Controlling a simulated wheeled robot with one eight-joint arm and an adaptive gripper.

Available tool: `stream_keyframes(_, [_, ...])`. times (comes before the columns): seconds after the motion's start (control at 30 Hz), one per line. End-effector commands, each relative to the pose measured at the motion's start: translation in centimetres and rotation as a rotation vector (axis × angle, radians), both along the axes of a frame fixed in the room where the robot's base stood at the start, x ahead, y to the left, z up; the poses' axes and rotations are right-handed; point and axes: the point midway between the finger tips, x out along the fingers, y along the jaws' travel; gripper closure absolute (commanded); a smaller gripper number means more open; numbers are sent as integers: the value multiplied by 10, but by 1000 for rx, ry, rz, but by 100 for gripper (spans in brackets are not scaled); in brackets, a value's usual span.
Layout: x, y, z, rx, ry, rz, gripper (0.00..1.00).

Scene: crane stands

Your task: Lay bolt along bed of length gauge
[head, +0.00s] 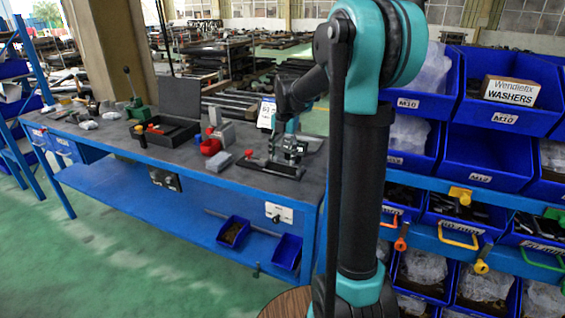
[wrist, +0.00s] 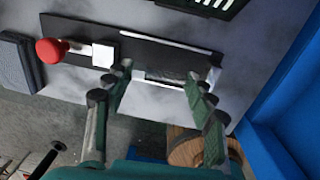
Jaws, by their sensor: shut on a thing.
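The length gauge (head: 272,168) lies near the front right of the workbench top, a dark flat base with a red knob. In the wrist view the gauge (wrist: 140,37) shows its red knob, a pale block and a light strip. My gripper (wrist: 158,73) is just over the gauge, its fingers pointing down at it. Its fingers stand apart on either side of a dark grey piece (wrist: 166,74), which seems to be the bolt in its hold. Whether this piece touches the bed I cannot tell. In the head view my gripper (head: 290,147) is over the gauge's right part.
The workbench (head: 130,148) also carries an open black case (head: 178,103), a red cup (head: 210,147), a grey block (head: 220,161) and a small sign (head: 266,112). Blue bins (head: 486,160) rise at the right. Green floor is free in front of the bench.

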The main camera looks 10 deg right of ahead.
Motion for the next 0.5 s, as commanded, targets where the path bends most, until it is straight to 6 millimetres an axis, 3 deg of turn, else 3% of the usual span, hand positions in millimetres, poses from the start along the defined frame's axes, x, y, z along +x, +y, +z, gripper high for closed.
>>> stream_keyframes(0.2, [0, 0, -27, 0, 0, 0, 74])
stream_keyframes(0.5, [0, 0, -29, 0, 0, 0, 74])
